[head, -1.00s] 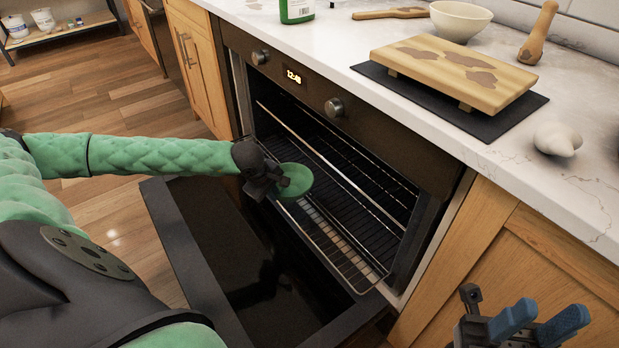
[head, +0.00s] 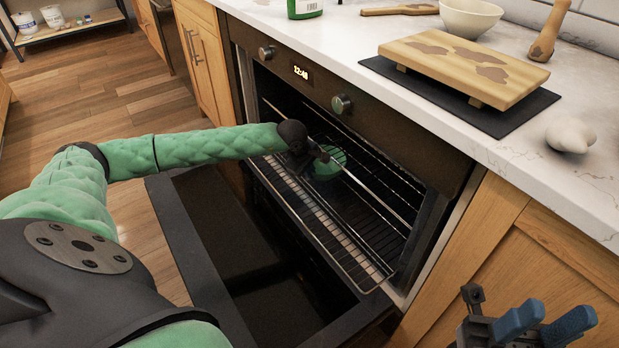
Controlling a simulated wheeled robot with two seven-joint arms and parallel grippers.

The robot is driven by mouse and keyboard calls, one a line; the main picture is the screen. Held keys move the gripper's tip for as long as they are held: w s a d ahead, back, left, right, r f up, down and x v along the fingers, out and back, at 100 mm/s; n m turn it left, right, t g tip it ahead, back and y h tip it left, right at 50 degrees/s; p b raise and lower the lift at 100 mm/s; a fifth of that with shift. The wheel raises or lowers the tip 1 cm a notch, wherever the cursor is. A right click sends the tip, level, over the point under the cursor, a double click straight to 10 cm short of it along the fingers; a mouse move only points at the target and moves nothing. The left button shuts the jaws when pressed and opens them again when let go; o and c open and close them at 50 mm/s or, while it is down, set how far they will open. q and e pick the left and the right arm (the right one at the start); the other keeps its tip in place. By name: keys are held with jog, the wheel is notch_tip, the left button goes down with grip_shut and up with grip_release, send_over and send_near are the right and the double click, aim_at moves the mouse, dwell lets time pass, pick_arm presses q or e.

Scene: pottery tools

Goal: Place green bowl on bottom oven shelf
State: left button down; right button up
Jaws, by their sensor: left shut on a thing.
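The green bowl (head: 329,164) is inside the open oven (head: 300,72), under the front bar of the upper rack and above the lower shelf (head: 345,256). My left gripper (head: 308,160) reaches into the oven from the left and is shut on the bowl. Whether the bowl touches the lower shelf cannot be told. The bowl is partly hidden by the rack bar and gripper. My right gripper (head: 545,325) is at the bottom right, in front of the wooden cabinet, with its two blue fingers apart and nothing between them.
The oven door (head: 185,240) is folded down in front. The counter above holds a wooden board (head: 440,52) on a dark mat (head: 505,120), a white bowl (head: 470,18), a pestle-like wooden tool (head: 549,35) and a pale lump (head: 571,135). Bare floor lies left.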

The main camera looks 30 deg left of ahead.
pick_arm(q)
notch_tip(320, 180, down, 2)
jog(key=shift+f, duration=0.15)
jog(key=shift+f, duration=0.15)
jog(key=c, duration=1.6)
grip_release()
